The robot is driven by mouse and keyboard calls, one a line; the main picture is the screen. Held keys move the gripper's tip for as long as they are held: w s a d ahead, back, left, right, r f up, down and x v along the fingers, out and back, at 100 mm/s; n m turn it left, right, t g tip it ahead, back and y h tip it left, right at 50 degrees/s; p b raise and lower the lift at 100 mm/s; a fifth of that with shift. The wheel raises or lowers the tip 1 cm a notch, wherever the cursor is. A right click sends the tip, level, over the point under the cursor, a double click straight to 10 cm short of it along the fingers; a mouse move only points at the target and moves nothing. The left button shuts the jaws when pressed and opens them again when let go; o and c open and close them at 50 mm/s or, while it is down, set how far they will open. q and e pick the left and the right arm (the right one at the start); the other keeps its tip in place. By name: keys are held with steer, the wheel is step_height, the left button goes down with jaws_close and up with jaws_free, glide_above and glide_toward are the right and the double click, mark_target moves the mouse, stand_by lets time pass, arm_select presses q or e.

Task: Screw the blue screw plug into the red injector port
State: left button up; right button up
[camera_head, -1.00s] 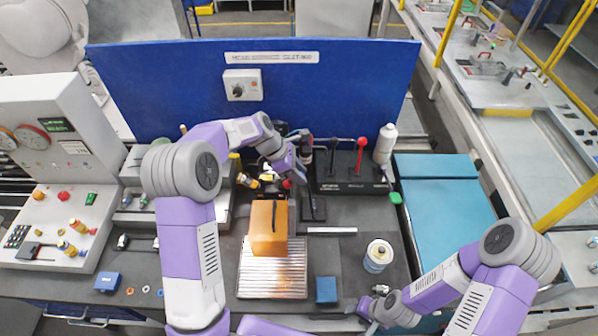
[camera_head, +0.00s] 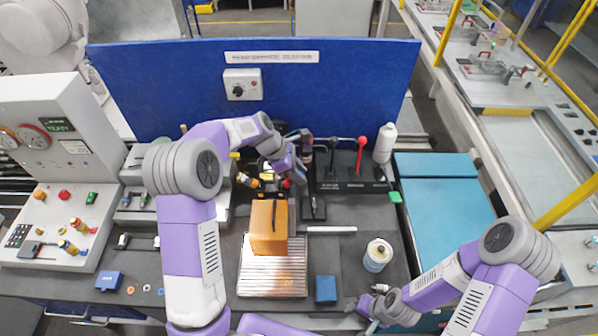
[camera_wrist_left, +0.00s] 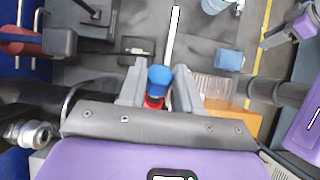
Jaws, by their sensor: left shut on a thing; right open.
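My left gripper (camera_wrist_left: 158,92) is shut on the blue screw plug (camera_wrist_left: 160,77), which sits between its fingers in the left wrist view. The red injector port (camera_wrist_left: 153,102) shows right beside the plug, partly hidden by it and the fingers. I cannot tell whether the plug is threaded into it. In the head view my left gripper (camera_head: 297,176) is behind the orange block, with a bit of the red port (camera_head: 287,183) beside it; the plug is hidden there. My right gripper (camera_head: 368,306) is open and low at the front right, away from the port.
An orange block (camera_head: 269,240) stands on a ribbed metal plate (camera_head: 272,283) in front of the port. A lever box (camera_head: 350,180) with black and red levers stands to the right. A white spool (camera_head: 378,255) and a blue block (camera_head: 326,290) stand near my right gripper.

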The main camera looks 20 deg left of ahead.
stand_by(0.4)
arm_select(q)
steer(key=shift+s+a+f, duration=0.2)
steer(key=shift+a+f, duration=0.6)
stand_by(0.5)
steer(key=o, duration=1.1)
steer(key=shift+r, duration=0.15)
steer(key=b+v, duration=0.1)
steer(key=v, duration=0.6)
steer(key=shift+s+a+r, duration=0.1)
steer(key=shift+r, duration=0.05)
steer(key=shift+c, duration=0.3)
